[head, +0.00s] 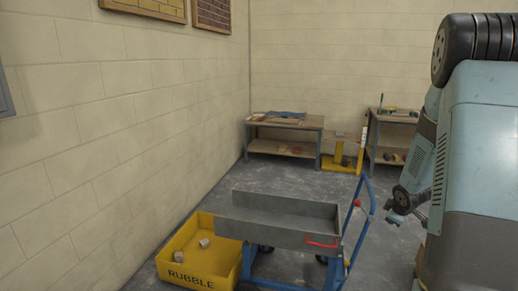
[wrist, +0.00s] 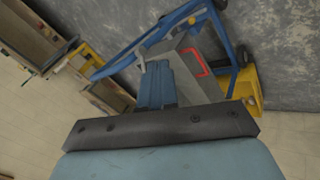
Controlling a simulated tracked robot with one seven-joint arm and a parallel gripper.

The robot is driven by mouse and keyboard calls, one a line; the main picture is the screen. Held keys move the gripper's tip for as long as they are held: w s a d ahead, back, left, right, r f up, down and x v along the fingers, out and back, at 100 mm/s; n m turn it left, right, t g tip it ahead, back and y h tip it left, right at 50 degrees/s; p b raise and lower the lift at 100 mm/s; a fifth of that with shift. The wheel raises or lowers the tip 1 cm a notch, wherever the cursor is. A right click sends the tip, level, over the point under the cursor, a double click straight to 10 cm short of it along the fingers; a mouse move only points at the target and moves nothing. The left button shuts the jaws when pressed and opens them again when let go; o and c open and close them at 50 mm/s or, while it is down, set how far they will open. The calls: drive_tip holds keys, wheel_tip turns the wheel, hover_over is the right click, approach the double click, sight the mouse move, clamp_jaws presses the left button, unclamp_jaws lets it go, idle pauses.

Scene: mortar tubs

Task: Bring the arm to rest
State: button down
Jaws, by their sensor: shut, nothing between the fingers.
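My arm stands at the right of the head view, folded close beside my body. My gripper (head: 396,217) hangs at its lower end, small and dark, clear of the blue cart frame to its left. In the wrist view my gripper (wrist: 157,66) shows two blue fingers side by side beyond a dark bolted bar. They are shut with nothing held. The fingers overlap the view of the grey cart tray but seem well apart from it.
A grey tray cart (head: 275,231) with a blue handle stands on the floor. A yellow RUBBLE tub (head: 190,275) holding a few grey lumps is left of it. Two workbenches (head: 284,125) (head: 397,118) and a yellow stand (head: 340,158) are at the back. Floor between is clear.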

drive_tip(key=s+a+r+m, duration=0.2)
drive_tip(key=s+a+r, duration=0.2)
drive_tip(key=r, duration=0.3)
drive_tip(key=s+a+r+m+h, duration=0.1)
drive_tip(key=s+a+r+m, duration=0.2)
drive_tip(key=r, duration=0.4)
drive_tip(key=s+a+r+m, duration=0.1)
drive_tip(key=s+a+r, duration=0.35)
drive_tip(key=r, duration=0.25)
drive_tip(key=s+a+r+m+y, duration=0.1)
drive_tip(key=s+a+r, duration=0.3)
drive_tip(key=s, duration=0.6)
drive_tip(key=s+a+r+m+y, duration=0.2)
drive_tip(key=s+a+r, duration=0.2)
drive_tip(key=s+a, duration=0.4)
drive_tip(key=shift+s+a+m+g, duration=0.4)
drive_tip(key=shift+s, duration=0.75)
